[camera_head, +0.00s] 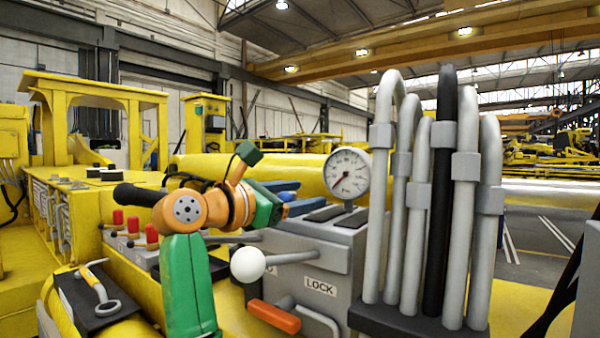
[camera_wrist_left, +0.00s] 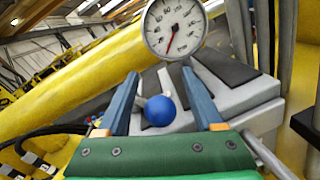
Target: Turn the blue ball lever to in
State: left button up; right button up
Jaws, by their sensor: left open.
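The blue ball lever (camera_wrist_left: 159,111) shows in the left wrist view as a round blue knob on a short grey stem at the grey console. My left gripper (camera_wrist_left: 160,74) is open, with its two blue fingers on either side of the ball in that view. Gaps show between the ball and both fingers. In the head view my left gripper (camera_head: 292,197) reaches in from the left over the console (camera_head: 310,240), and the ball is mostly hidden by the fingers. My right gripper is not in view.
A pressure gauge (camera_head: 347,173) stands just beyond the fingers. A white ball lever (camera_head: 248,265) and an orange handle (camera_head: 274,316) by a LOCK label stick out in front. Tall grey hoses (camera_head: 415,200) rise at the right. Red-capped levers (camera_head: 133,226) stand at the left.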

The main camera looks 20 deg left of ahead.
pick_arm(q)
notch_tip(320, 180, up, 2)
jog(key=shift+d+r, duration=0.1)
jog(key=s+d+r+b, duration=0.3)
jog(key=s+d+r, duration=0.2)
jog(key=s+r, duration=0.5)
jog(key=s, duration=0.3)
jog(key=shift+s+d+b, duration=0.2)
jog(key=shift+b, duration=0.1)
jog(key=shift+r, duration=0.1)
